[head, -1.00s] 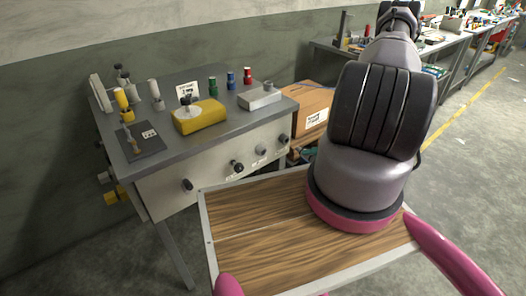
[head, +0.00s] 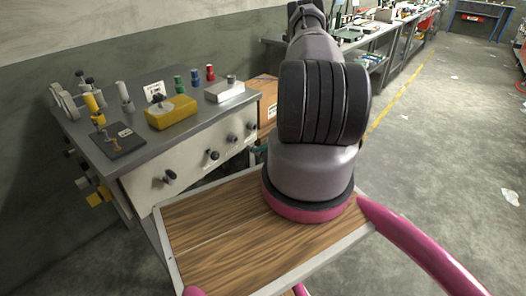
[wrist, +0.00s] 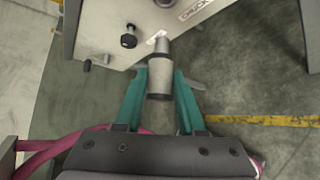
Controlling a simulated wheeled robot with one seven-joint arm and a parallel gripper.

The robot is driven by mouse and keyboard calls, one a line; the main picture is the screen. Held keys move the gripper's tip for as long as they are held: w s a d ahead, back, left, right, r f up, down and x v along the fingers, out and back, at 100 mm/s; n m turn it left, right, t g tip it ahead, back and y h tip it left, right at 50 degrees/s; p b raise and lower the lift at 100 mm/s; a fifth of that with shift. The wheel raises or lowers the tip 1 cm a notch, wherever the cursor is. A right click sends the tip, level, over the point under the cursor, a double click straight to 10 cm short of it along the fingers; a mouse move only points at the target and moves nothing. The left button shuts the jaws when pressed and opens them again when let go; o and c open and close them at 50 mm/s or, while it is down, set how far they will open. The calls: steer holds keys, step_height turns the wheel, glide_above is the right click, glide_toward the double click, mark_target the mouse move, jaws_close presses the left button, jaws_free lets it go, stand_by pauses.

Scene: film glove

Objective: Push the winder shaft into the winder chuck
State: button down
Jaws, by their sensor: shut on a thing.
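In the wrist view my gripper (wrist: 160,73) has two teal fingers closed around a grey cylinder with dark bands, which I take as the winder shaft (wrist: 160,86). The shaft points away from my wrist towards the pale front panel of the bench. Its narrow far end meets a whitish spot by the panel, near a partly cut-off label that seems to read "CHUCK". I cannot tell whether the end is inside the winder chuck or only in front of it. In the head view my arm hides the gripper and shaft.
The grey bench (head: 140,152) carries a yellow block (head: 171,112), a metal box (head: 225,90) and several coloured posts. Black knobs stick out of its front, one (wrist: 129,38) left of the shaft. A cardboard box (head: 265,95) stands beside it. Open floor lies right.

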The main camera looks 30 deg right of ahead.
steer(key=shift+w+a, duration=0.35)
steer(key=shift+w, duration=0.55)
steer(key=shift+w+a, duration=0.3)
steer(key=shift+w, duration=0.65)
steer(key=shift+w+a, duration=0.35)
steer(key=shift+w, duration=0.55)
steer(key=shift+w+a, duration=0.35)
steer(key=shift+w, duration=0.5)
steer(key=shift+w+a, duration=0.3)
steer(key=shift+w, duration=0.55)
steer(key=shift+c, duration=2.2)
jaws_free()
steer(key=v, duration=1.1)
steer(key=shift+a, duration=0.1)
